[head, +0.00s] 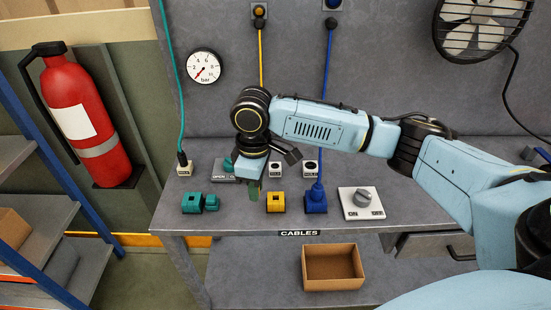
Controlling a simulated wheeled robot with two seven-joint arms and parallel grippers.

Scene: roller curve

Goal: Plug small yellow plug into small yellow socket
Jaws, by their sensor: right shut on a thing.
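My right gripper (254,184) points down over the table, left of and behind the yellow socket block (276,203). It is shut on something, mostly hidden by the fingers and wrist. The yellow cable (261,60) hangs from the wall and goes behind that wrist, so the held thing appears to be the small yellow plug, though its body is not clearly seen. A dull green piece shows at the fingertips. The yellow socket sits near the table's front, with nothing visible in it. My left gripper is out of view.
A teal block (192,204) stands left of the yellow one, and a blue socket (316,203) with a blue cable right. White holders (310,169) stand behind. A knob box (361,204) is at right. A cardboard box (332,266) lies below the table.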

